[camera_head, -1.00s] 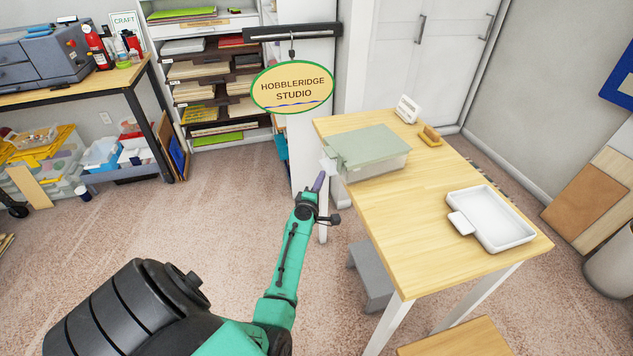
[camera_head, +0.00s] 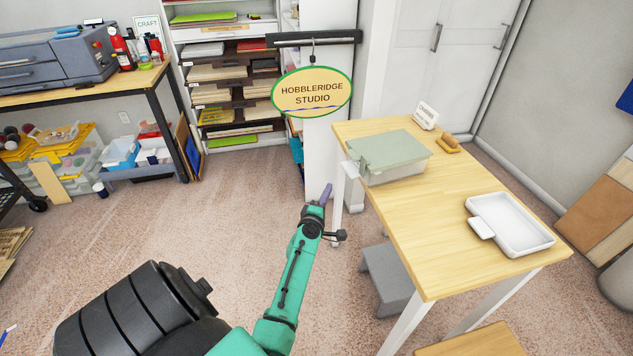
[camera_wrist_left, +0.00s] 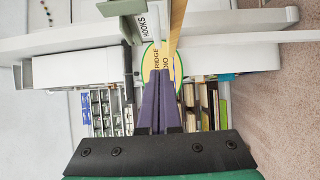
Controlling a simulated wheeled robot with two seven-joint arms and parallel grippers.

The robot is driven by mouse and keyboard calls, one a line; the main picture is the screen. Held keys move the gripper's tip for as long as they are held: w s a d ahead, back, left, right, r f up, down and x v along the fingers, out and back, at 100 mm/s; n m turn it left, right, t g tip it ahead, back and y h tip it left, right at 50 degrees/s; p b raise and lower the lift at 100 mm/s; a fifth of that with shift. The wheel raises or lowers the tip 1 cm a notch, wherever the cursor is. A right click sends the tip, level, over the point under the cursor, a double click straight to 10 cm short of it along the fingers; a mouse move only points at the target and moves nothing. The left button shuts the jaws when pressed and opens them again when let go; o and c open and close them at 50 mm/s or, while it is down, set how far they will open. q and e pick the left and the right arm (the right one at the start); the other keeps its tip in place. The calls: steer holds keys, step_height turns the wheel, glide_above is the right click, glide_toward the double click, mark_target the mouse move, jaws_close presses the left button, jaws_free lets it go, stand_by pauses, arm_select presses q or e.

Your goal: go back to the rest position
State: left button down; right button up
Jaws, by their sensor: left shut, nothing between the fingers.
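My left gripper (camera_head: 326,193) is at the end of the green arm, in the air just left of the wooden table (camera_head: 455,215) and below its top. Its purple fingers are together with nothing between them, as the left wrist view (camera_wrist_left: 157,100) also shows. On the table's far left corner stands a clear box with a pale green lid (camera_head: 390,150), apart from the gripper. A white tray (camera_head: 515,225) lies near the table's right end. My right gripper is not in view.
A hanging sign (camera_head: 312,92) and a shelf of sheets (camera_head: 235,100) stand behind. A grey step stool (camera_head: 388,278) sits under the table. A workbench (camera_head: 85,90) is at the far left. The carpet (camera_head: 230,220) between them is open.

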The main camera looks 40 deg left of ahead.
arm_select(q)
steer(key=v, duration=0.6)
steer(key=s+d+f+m+g+h, duration=0.2)
steer(key=s+d+f+m, duration=0.25)
steer(key=f, duration=0.55)
steer(key=s+d+f+m+g+h, duration=0.3)
steer(key=d+f+m, duration=0.2)
steer(key=f, duration=0.4)
steer(key=s+d+f+m+g+h, duration=0.2)
steer(key=s+d+f+m, duration=0.25)
steer(key=f, duration=0.55)
steer(key=s+a+f+m+g, duration=0.1)
steer(key=s+f+m+g, duration=0.3)
steer(key=s, duration=0.9)
steer(key=s+a+f+m+g, duration=0.1)
steer(key=s+f+m+g, duration=0.3)
steer(key=s+f+m, duration=0.3)
steer(key=s+f, duration=0.1)
steer(key=s, duration=0.4)
steer(key=shift+s+g, duration=0.3)
steer(key=shift+s, duration=0.1)
steer(key=shift+w+d+f, duration=0.1)
steer(key=shift+f, duration=0.05)
